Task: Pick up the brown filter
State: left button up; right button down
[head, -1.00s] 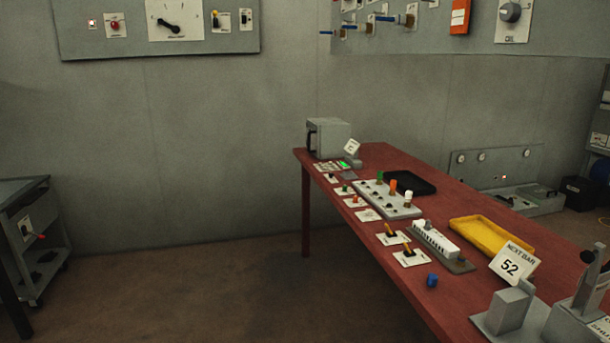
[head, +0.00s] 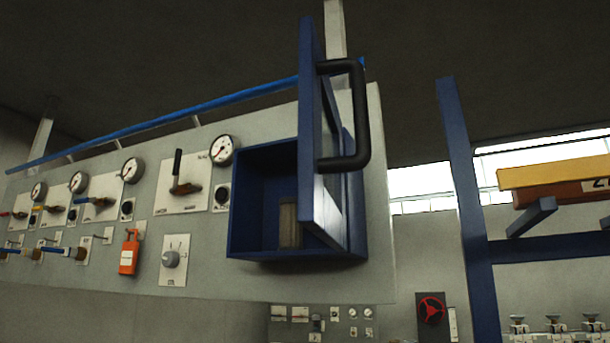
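A brown filter (head: 289,224), seen as an upright brownish cylinder, stands inside a blue wall cabinet (head: 263,165). Its right side is partly hidden by the cabinet's open door (head: 308,120). The door is swung out toward me and has a black handle (head: 362,115). Neither of my grippers is in the head view.
A grey panel (head: 110,260) left of the cabinet carries gauges, levers, a dial (head: 171,259) and an orange tag (head: 129,255). A blue rail (head: 150,123) runs along its top. A blue rack (head: 468,210) with a yellow beam (head: 550,174) stands at the right.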

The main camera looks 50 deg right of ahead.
aim_at(291, 238)
jog(key=z, duration=1.7)
